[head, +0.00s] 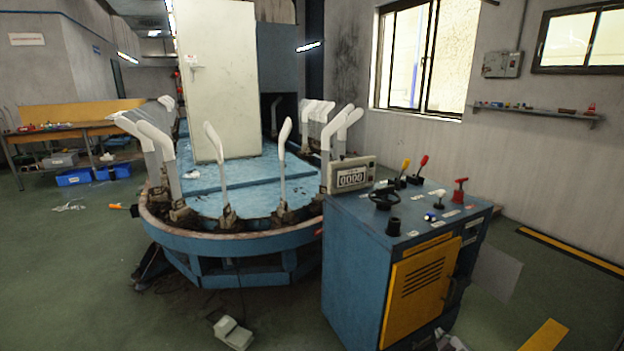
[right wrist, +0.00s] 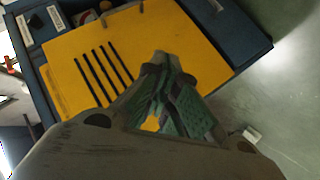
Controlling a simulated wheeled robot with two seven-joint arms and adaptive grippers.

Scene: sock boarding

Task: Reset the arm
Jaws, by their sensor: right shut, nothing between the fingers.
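My right gripper (head: 450,341) shows only in part at the bottom edge of the head view, low in front of the blue control cabinet (head: 352,262). In the right wrist view the gripper (right wrist: 162,64) is shut, with its fingertips together and nothing held. Its tips appear over the cabinet's yellow slotted door (right wrist: 125,50); I cannot tell the gap to it. My left gripper is not in view. The sock boarding machine (head: 222,243) stands left of the cabinet, with several upright white forms (head: 283,140) around its oval rim.
The cabinet top carries levers, a black wheel (head: 384,198), a red valve handle (head: 460,190) and a counter (head: 351,177) reading 0000. A pale foot pedal (head: 232,332) lies on the floor. Green floor (head: 75,290) is open at left. A bench (head: 70,132) stands behind.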

